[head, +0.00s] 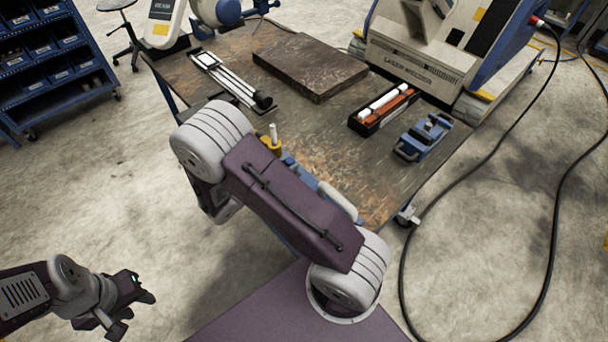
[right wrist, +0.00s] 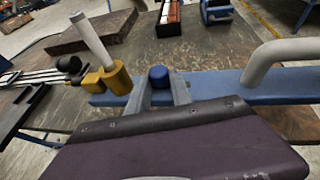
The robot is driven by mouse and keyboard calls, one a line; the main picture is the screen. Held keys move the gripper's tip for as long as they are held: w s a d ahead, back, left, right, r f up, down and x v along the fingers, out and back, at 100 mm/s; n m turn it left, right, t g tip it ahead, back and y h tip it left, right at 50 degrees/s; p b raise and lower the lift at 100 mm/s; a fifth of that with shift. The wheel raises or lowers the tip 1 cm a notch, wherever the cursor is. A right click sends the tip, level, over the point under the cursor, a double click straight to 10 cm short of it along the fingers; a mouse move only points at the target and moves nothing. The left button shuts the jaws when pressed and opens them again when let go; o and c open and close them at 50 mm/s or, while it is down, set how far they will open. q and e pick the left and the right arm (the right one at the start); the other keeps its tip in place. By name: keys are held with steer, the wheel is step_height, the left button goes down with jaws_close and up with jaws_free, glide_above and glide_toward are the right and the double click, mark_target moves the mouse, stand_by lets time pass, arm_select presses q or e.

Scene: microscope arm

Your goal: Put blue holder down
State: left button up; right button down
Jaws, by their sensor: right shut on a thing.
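The blue holder (right wrist: 215,88) is a long blue bar with a yellow block and a pale upright rod at one end, and a bent pale grey handle at the other. My right gripper (right wrist: 160,90) is shut on it near a round blue knob. In the head view the holder (head: 287,159) is partly hidden behind my right arm, and the right fingertips are hidden too. It lies over the table's near edge; I cannot tell whether it touches the top. My left gripper (head: 117,313) is far left of the table, over the floor, its opening unclear.
The worn table (head: 330,140) carries a brown slab (head: 311,66), a rail with a black end (head: 231,79), a black tray with orange and white parts (head: 384,108) and a blue clamp-like device (head: 423,137). A laser welder (head: 415,62) stands behind. The table's middle is clear.

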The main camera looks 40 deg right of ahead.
mark_target(301, 171)
steer(key=x, duration=0.4)
steer(key=s+f+x, duration=0.1)
steer(key=x, duration=0.2)
steer(key=shift+f, duration=1.95)
steer(key=shift+a, duration=0.1)
steer(key=c, duration=1.1)
jaws_free()
steer(key=shift+s, duration=0.1)
steer(key=shift+c, duration=0.2)
